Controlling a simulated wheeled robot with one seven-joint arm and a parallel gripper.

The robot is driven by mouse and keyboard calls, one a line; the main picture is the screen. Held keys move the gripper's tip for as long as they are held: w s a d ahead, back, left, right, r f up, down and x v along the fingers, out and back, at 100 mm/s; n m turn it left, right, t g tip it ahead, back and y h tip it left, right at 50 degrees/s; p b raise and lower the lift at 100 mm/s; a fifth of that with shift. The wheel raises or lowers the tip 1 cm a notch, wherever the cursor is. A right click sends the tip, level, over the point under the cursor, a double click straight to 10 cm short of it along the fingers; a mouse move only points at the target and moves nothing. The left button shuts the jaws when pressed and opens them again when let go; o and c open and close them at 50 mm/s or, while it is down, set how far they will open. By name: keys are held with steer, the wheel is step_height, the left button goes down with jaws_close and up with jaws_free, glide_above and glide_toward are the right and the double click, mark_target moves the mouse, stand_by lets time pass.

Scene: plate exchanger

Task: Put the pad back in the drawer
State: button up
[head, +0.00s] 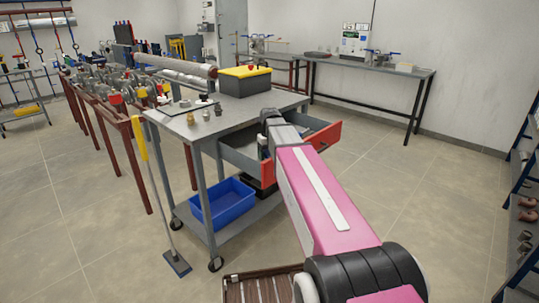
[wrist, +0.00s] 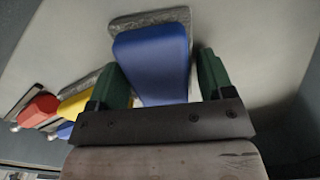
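The pad (wrist: 155,55) shows in the wrist view as a blue block with a grey, textured layer behind it. The drawer (head: 242,152) is pulled out from the grey cart, with a red front. In the head view my arm reaches over the open drawer, hiding part of it. My gripper tip and the pad are hidden there. I cannot tell whether the pad touches the pale surface behind it.
Red (wrist: 38,110) and yellow (wrist: 88,100) pieces lie left of the pad in the wrist view. The cart top (head: 235,112) bears a black-and-yellow box (head: 245,82) and small fittings. A blue bin (head: 222,203) sits on the lower shelf. A yellow-handled broom (head: 146,165) stands at the cart's left.

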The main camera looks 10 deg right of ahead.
steer(key=shift+r, duration=0.1)
step_height(320, 180, up, 12)
stand_by(0.5)
